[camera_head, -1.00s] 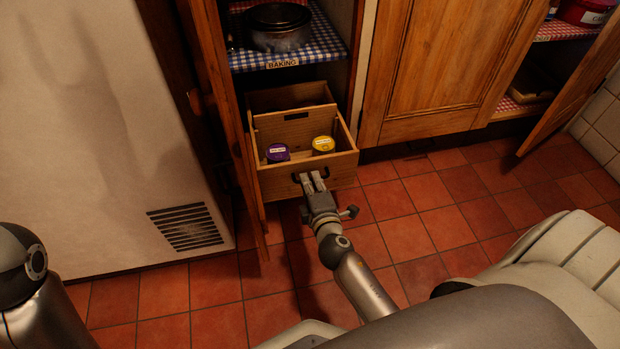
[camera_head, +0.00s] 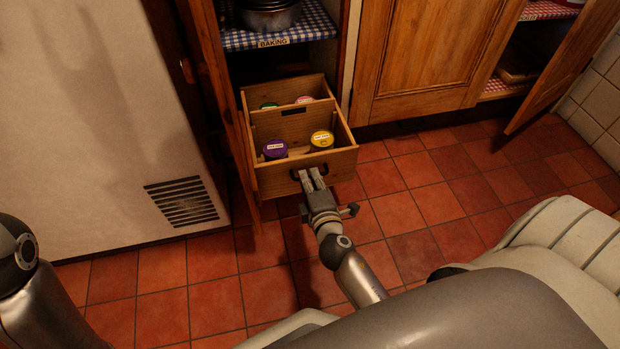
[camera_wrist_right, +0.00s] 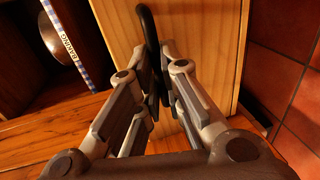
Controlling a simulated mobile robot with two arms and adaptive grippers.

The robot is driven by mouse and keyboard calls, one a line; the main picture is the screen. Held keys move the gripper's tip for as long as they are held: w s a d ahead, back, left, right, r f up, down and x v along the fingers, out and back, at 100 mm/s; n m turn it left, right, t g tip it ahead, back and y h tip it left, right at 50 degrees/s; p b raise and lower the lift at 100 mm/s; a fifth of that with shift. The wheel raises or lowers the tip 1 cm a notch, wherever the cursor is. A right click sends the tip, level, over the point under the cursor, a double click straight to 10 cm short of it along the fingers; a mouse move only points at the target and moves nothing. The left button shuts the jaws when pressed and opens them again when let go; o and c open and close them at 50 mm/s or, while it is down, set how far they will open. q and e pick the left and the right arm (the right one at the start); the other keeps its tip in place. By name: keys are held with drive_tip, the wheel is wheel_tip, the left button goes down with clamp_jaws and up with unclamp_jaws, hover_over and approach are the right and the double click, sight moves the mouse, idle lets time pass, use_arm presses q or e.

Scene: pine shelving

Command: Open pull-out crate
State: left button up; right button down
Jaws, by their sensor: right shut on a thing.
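The wooden pull-out crate (camera_head: 342,160) stands well out of the lower part of the open cupboard, in the middle of the head view. It has a divider, with a purple-lidded jar (camera_head: 275,149) and a yellow-lidded jar (camera_head: 322,139) in front of it. Green and pink lids show behind it. My right gripper (camera_head: 311,180) is at the crate's front and shut on its dark handle, which also shows in the right wrist view (camera_wrist_right: 149,28). Of my left arm only a link shows at the left edge; its gripper is out of view.
A checked shelf labelled BAKING (camera_head: 272,43) with a dark pot (camera_head: 268,16) is above the crate. An open cupboard door (camera_head: 222,100) stands close along the crate's left side. A white appliance (camera_head: 110,120) is further left. Tiled floor (camera_head: 420,205) is clear to the right.

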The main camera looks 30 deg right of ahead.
drive_tip(key=c, duration=1.6)
unclamp_jaws()
drive_tip(key=shift+o, duration=0.2)
drive_tip(key=shift+r, duration=0.1)
